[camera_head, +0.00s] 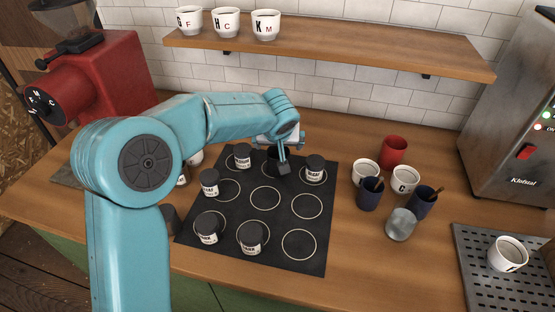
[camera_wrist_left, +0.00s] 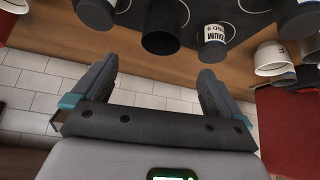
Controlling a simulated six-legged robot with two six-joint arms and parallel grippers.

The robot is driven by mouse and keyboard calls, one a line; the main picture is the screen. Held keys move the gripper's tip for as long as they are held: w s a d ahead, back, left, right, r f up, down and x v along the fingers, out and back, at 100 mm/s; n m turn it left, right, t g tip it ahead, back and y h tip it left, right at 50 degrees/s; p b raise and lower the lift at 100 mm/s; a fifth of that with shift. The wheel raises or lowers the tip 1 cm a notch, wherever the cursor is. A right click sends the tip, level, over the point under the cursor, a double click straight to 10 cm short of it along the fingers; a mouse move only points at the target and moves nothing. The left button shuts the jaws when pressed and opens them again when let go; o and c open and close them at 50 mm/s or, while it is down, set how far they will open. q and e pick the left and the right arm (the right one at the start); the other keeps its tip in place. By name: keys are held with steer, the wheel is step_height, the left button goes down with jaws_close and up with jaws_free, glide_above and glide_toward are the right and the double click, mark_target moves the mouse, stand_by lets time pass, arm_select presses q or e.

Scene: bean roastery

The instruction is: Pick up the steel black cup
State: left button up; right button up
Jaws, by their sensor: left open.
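The black cup (camera_wrist_left: 161,30) is a plain dark cylinder on the black mat (camera_head: 300,262), in line with the gap between my left fingers in the left wrist view. In the head view, a dark shape that looks like this cup (camera_head: 272,154) shows at the mat's back edge, partly hidden by my left gripper (camera_head: 284,166). My left gripper (camera_wrist_left: 145,90) is open and empty, with the cup beyond its fingertips and apart from them. My right gripper is not in view.
Labelled jars with black lids (camera_head: 315,168) (camera_head: 242,156) stand on either side of the cup. Several mugs, including a red one (camera_head: 394,150), and a grey steel cup (camera_head: 401,224) stand right of the mat. A shelf (camera_head: 330,48) overhangs the counter behind.

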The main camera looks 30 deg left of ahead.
arm_select(q)
steer(key=p, duration=0.2)
glide_toward(278, 154)
steer(key=shift+s+d+f, duration=0.25)
steer(key=shift+s+d, duration=0.05)
steer(key=shift+d, duration=0.25)
steer(key=shift+a+f, duration=0.1)
steer(key=shift+f, duration=0.2)
steer(key=p+x, duration=0.1)
steer(key=x, duration=0.2)
steer(key=p+x, duration=0.1)
steer(key=x, duration=0.1)
steer(key=shift+w+a+p, duration=0.2)
steer(key=shift+a+p, duration=0.1)
steer(key=shift+p, duration=0.05)
steer(key=shift+s+d, duration=0.1)
steer(key=shift+s, duration=0.05)
steer(key=c, duration=0.9)
steer(key=shift+c, duration=0.7)
